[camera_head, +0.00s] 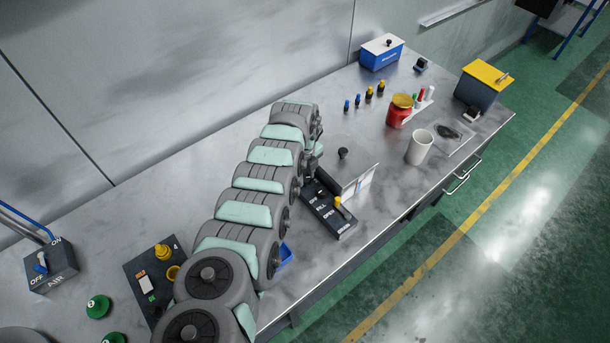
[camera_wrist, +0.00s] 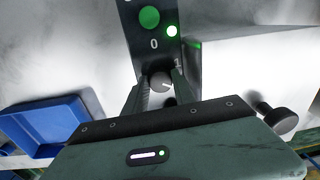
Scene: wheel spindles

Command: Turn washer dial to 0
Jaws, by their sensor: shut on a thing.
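The washer dial (camera_wrist: 160,80) is a small dark round knob on a dark panel (camera_wrist: 133,38) in the wrist view. A white mark shows on the right part of its face. A white "0" is printed above the dial, and a "1" is partly visible to its upper right. My gripper (camera_wrist: 160,88) is shut on the dial, one finger on each side.
A green button (camera_wrist: 149,16) and a lit lamp (camera_wrist: 171,31) are above the dial. A blue bin (camera_wrist: 42,125) lies left of my gripper and a black knob (camera_wrist: 275,117) stands right. A dark switch panel (camera_head: 328,212), red jar (camera_head: 399,113) and white cup (camera_head: 419,147) are on the bench.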

